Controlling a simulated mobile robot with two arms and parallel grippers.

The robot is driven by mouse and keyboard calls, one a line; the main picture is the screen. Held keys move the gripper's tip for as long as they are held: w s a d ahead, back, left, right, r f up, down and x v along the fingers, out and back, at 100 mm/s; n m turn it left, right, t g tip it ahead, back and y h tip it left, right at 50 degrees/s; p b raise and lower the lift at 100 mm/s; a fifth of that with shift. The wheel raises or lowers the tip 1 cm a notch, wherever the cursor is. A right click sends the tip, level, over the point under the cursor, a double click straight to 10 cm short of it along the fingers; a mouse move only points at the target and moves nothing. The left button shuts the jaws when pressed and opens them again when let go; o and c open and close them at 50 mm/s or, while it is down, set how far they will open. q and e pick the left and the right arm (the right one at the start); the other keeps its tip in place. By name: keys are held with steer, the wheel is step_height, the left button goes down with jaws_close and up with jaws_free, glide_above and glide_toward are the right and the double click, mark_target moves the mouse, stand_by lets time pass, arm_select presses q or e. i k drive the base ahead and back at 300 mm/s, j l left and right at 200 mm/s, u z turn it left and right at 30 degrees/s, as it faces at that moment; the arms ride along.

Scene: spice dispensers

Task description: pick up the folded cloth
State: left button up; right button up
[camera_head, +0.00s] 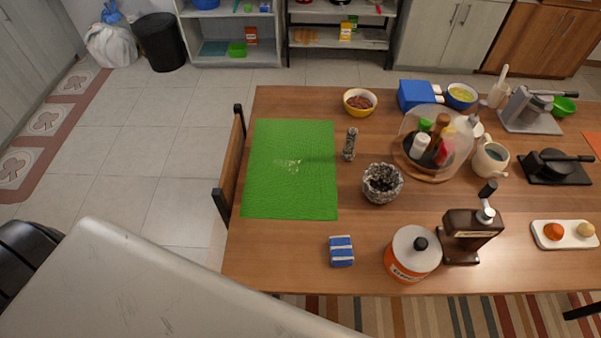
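The folded cloth (341,251) is a small blue and white striped bundle. It lies flat on the wooden table (300,270) near the front edge, left of an orange canister (413,254) with a pale lid and black knob. A small gap separates the cloth from the canister, and nothing covers the cloth. Neither of my grippers can be made out in this view.
A green mat (290,170) lies behind the cloth. A dark grinder (470,235) stands right of the canister. A patterned jar (382,184) and a small shaker (349,144) stand farther back. A wooden chair (232,165) is at the left edge.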

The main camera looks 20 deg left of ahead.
mark_target(341, 253)
steer(key=k+j+z, duration=1.05)
steer(key=i, duration=0.1)
